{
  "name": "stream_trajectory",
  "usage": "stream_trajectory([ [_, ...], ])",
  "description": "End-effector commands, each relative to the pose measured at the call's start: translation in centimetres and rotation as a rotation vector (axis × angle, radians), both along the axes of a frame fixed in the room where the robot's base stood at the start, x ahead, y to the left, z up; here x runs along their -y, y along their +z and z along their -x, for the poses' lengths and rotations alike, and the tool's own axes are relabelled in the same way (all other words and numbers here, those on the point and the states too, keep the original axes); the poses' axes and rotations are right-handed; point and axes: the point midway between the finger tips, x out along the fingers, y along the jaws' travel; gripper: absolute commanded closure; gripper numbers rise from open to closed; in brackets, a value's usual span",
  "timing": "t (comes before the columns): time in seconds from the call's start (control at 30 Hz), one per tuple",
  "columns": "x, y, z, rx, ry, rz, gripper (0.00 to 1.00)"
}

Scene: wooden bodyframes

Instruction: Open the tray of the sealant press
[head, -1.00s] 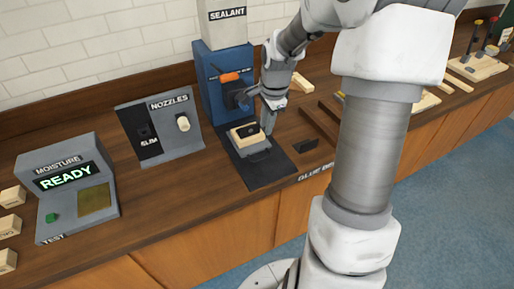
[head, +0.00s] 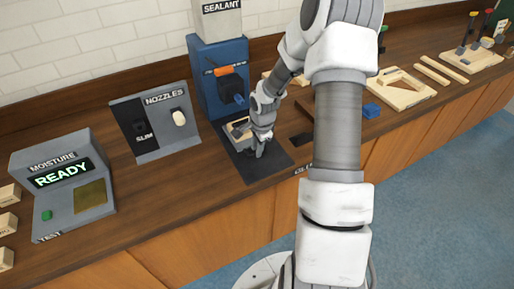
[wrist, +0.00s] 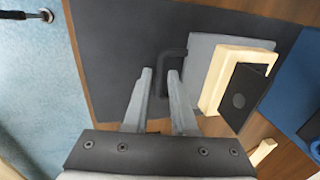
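The sealant press (head: 208,97) is a blue stand with a white SEALANT box on top. Its grey tray (wrist: 201,46) sits on a dark mat (head: 277,167) at the foot of the press. The tray carries a pale wooden piece (wrist: 213,84) with a black part on it, partly hidden by my arm in the head view. A black loop handle (wrist: 172,53) sticks out from the tray. My gripper (wrist: 160,72) is open at the handle. Its fingers are apart with part of the handle between them; I cannot tell whether they touch it.
The nozzle stand (head: 157,143) and the moisture tester (head: 62,182), reading READY, stand to the left. A small dark block (head: 301,139) lies right of the mat. Wooden frame parts (head: 400,95) and a blue block (head: 371,110) lie farther right. The mat's front is clear.

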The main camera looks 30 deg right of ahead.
Motion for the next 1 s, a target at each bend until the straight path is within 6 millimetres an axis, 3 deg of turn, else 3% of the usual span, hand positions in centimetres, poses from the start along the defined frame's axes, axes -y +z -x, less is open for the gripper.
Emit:
stream_trajectory([
  [0.3, 0.04, -0.21, -0.05, 0.001, 0.001, 0.001, 0.75],
  [0.43, 0.03, -0.20, -0.05, 0.000, 0.001, 0.001, 0.99],
  [0.47, 0.03, -0.20, -0.05, 0.000, 0.001, 0.001, 1.00],
  [1.0, 0.03, -0.17, -0.06, 0.000, 0.001, 0.001, 1.00],
])
